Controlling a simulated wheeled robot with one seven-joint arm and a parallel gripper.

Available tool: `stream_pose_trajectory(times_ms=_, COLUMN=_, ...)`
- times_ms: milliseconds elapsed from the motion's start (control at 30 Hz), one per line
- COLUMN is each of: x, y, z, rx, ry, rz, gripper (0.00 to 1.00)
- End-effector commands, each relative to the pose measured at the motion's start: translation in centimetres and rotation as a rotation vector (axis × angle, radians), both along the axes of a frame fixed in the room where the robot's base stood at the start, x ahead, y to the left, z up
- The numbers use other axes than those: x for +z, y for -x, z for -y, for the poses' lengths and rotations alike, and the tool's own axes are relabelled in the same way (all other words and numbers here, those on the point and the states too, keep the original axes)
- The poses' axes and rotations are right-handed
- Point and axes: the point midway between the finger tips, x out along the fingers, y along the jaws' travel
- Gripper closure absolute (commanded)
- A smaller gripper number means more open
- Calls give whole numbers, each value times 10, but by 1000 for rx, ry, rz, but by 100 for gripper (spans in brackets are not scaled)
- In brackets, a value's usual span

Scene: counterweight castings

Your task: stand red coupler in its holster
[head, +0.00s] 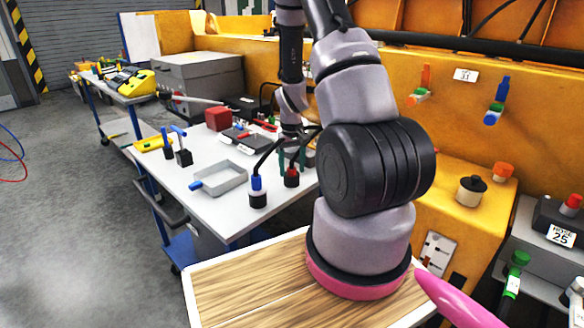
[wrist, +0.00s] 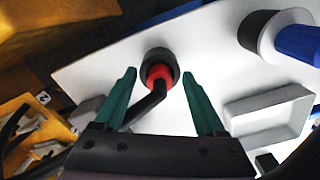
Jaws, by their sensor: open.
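The red coupler (wrist: 160,76) stands on the white table with a black cable bending away from it. A round black piece surrounds or underlies its red body; I cannot tell whether this is its holster or part of the coupler. In the head view the red coupler (head: 291,171) is partly behind its cable and my arm. My gripper (wrist: 158,82) is open, its two green fingers spread on either side of the coupler's red part, with clear gaps in the wrist view. In the head view its green fingers show near the coupler.
A blue coupler (head: 257,184) with a black cable stands close by on a black and white base. A grey tray (head: 220,179) lies left of it. A red block (head: 218,119) and tools stand farther back. A wooden bench top (head: 250,280) is in front.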

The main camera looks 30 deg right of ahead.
Motion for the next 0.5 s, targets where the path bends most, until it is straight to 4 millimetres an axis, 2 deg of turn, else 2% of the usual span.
stream_pose_trajectory(times_ms=167, x=20, y=-1, z=0, rx=0, ry=1, rz=5, gripper=27)
stream_pose_trajectory(times_ms=500, x=86, y=-1, z=0, rx=1, ry=1, rz=5, gripper=27)
